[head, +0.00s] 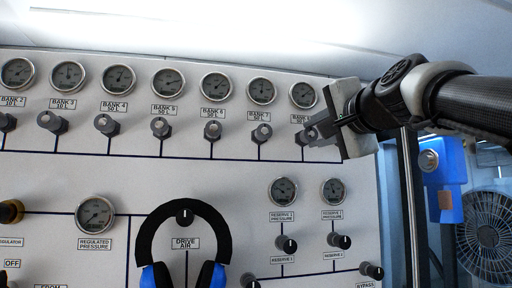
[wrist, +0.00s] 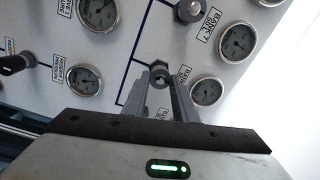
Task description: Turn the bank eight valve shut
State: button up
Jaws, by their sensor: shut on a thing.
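The bank eight valve (wrist: 160,77) is a small grey knob at the right end of the top row, under the last gauge (head: 304,94). In the head view its label is mostly covered by my gripper (head: 312,134). In the wrist view my gripper (wrist: 163,80) has one finger on each side of the knob and is shut on it. The bank eight gauge (wrist: 206,91) is just right of the fingers there. The valve's turn position cannot be told.
The bank 7 valve (head: 262,132) is close on the left of my gripper. Reserve gauges (head: 284,191) and reserve knobs (head: 287,244) are below. Blue headphones (head: 186,216) hang on the panel. A blue box (head: 442,180) and a fan (head: 486,232) are at the right.

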jog(key=shift+f, duration=0.1)
dwell(0.4)
jog(key=o, duration=1)
jog(key=shift+o, duration=0.2)
jog(key=r+b+v, duration=0.1)
jog(key=b+v, duration=0.2)
jog(key=v, duration=1.4)
jog(key=shift+s+f, duration=0.3)
jog(key=shift+f, duration=0.05)
jog(key=shift+w, duration=0.1)
jog(key=a+f+n+g+h, duration=0.1)
jog(key=a+f+n+g, duration=0.15)
jog(key=f, duration=1.05)
jog(key=a+f+n+g+h, duration=0.1)
jog(key=f+n+g, duration=0.25)
jog(key=f, duration=1.05)
jog(key=a+f+n+g, duration=0.2)
jog(key=f+g, duration=0.1)
jog(key=f, duration=1)
jog(key=s+f+n+g+h, duration=0.2)
jog(key=s+f, duration=0.4)
jog(key=f, duration=0.8)
jog(key=shift+d+f+n+g, duration=0.35)
jog(key=shift+n+g, duration=0.45)
jog(key=shift+n, duration=0.4)
